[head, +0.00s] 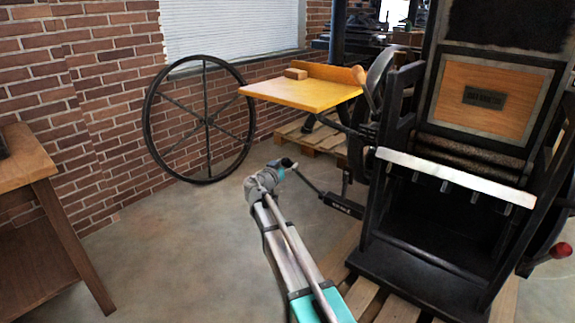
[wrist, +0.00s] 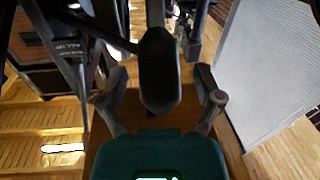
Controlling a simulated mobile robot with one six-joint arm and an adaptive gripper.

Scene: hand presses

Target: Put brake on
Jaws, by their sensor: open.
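The hand press (head: 440,215) stands at the right of the head view. A thin black lever (head: 308,183) runs from a black block with white lettering (head: 342,204) at the press's left side toward my gripper (head: 287,164). I cannot tell for certain that this lever is the brake. In the wrist view, a black rounded handle (wrist: 160,72) on a dark shaft lies between the two fingers of my gripper (wrist: 160,80). The fingers are open, with gaps visible on both sides of the handle. In the head view my wrist partly hides the lever's end.
A yellow feed table (head: 300,92) juts from the press above my gripper. A large spoked wheel (head: 200,120) stands by the brick wall. A wooden table (head: 25,165) is at the left. The press stands on a wooden pallet (head: 365,298). Concrete floor between is clear.

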